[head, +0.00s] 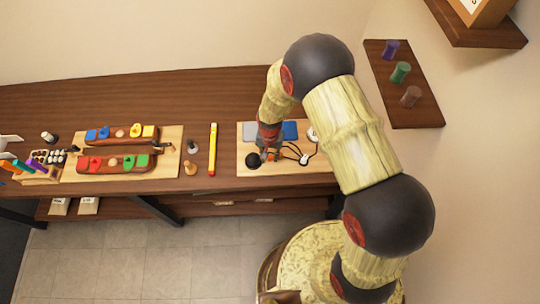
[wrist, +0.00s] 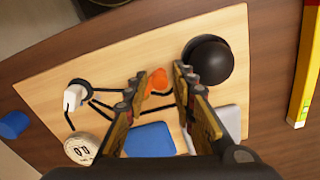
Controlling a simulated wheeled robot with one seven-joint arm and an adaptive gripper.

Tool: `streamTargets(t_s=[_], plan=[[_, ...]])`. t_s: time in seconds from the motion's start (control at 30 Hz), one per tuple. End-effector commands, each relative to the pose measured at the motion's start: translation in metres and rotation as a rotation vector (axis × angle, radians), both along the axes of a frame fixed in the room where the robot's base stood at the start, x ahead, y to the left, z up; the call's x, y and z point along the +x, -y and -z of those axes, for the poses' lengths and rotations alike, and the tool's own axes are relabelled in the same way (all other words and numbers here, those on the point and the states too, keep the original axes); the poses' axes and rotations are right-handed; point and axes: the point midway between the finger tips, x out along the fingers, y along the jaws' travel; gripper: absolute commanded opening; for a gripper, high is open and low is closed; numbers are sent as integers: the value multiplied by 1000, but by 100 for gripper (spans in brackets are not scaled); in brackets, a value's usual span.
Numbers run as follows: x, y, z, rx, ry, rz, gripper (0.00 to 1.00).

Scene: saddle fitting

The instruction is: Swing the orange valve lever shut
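The orange piece (wrist: 158,80), which looks like the valve lever, is small and shows between my fingertips in the wrist view. Its pivot and full length are partly hidden by my fingers. It lies over a light wooden board (wrist: 215,22), among black lines. My gripper (wrist: 160,80) is open, with one finger on each side of the orange piece. I cannot tell whether either finger touches it. In the head view my gripper (head: 269,152) is low over the right-hand board (head: 244,145), and the lever is largely hidden by it.
A black dome (wrist: 208,60) stands close beside one finger. A blue pad (wrist: 150,139), a grey pad (wrist: 228,122), a white dial (wrist: 81,148) and a white plug-like piece (wrist: 73,98) share the board. A yellow bar (head: 213,150) lies left of it. A wall shelf (head: 415,112) holds coloured pegs.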

Motion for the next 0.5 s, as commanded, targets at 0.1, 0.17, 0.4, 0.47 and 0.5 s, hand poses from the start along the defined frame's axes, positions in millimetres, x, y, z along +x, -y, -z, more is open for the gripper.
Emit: streamTargets(t_s=[0.1,0.17,0.4,0.47,0.5], plan=[[0,0,0,0,0,0,17],[0,0,0,0,0,0,14],[0,0,0,0,0,0,0],[0,0,0,0,0,0,0],[0,0,0,0,0,0,0]])
